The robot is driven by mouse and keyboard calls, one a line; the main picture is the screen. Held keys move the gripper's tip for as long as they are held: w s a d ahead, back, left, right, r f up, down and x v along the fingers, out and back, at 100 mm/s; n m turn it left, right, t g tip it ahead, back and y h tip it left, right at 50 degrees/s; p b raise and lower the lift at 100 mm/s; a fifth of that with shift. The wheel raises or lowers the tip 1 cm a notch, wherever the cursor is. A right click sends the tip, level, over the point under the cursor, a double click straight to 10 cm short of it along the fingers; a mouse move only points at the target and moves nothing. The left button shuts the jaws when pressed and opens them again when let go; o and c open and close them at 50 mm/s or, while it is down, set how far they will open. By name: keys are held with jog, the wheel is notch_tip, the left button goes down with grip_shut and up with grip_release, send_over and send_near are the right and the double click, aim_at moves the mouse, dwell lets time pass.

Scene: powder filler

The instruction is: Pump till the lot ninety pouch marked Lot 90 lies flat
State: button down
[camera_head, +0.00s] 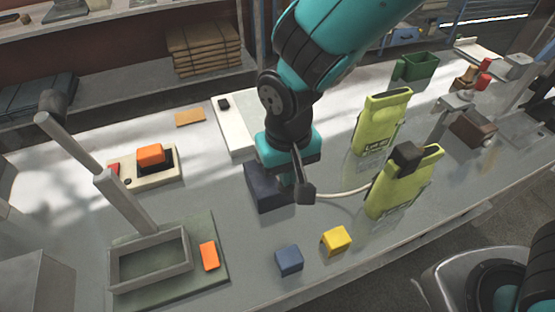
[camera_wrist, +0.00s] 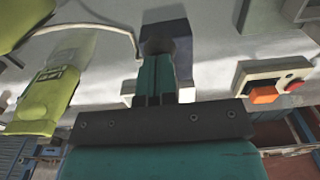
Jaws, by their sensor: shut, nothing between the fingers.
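Two yellow-green pouches stand upright and look full in the head view. The rear pouch (camera_head: 372,130) bears a dark label, too small to read surely; it also shows in the wrist view (camera_wrist: 42,108). The front pouch (camera_head: 412,182) has a dark block (camera_head: 407,155) at its top, and no label can be read on it. A pale hose (camera_head: 345,193) runs from near this pouch to a dark blue pump-like block (camera_head: 262,190), also in the wrist view (camera_wrist: 180,30). My gripper (camera_wrist: 156,65) is shut and empty, close at the block's dark knobbed lever (camera_head: 304,178); contact is unclear.
A blue cube (camera_head: 289,260) and a yellow cube (camera_head: 336,239) lie near the front edge. A grey frame (camera_head: 150,262) with a tall post and a control box (camera_head: 135,168) stand at left. A green bin (camera_head: 420,67) is at the back. Bare table shows between them.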

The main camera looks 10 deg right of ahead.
jog(key=shift+w+r+p, duration=0.1)
jog(key=shift+r+p, duration=0.65)
jog(key=shift+r, duration=0.15)
dwell(0.5)
notch_tip(320, 180, up, 6)
jog(key=p, duration=0.5)
jog(key=shift+f, duration=0.1)
jog(key=shift+d, duration=0.1)
dwell(0.4)
jog(key=s+d+r+n+y+b, duration=0.4)
jog(key=s+d+b, duration=0.5)
jog(key=s+b, duration=0.1)
jog(key=shift+s+d+r+b, duration=0.15)
jog(key=shift+s+d+b, duration=0.05)
jog(key=shift+d+b, duration=0.2)
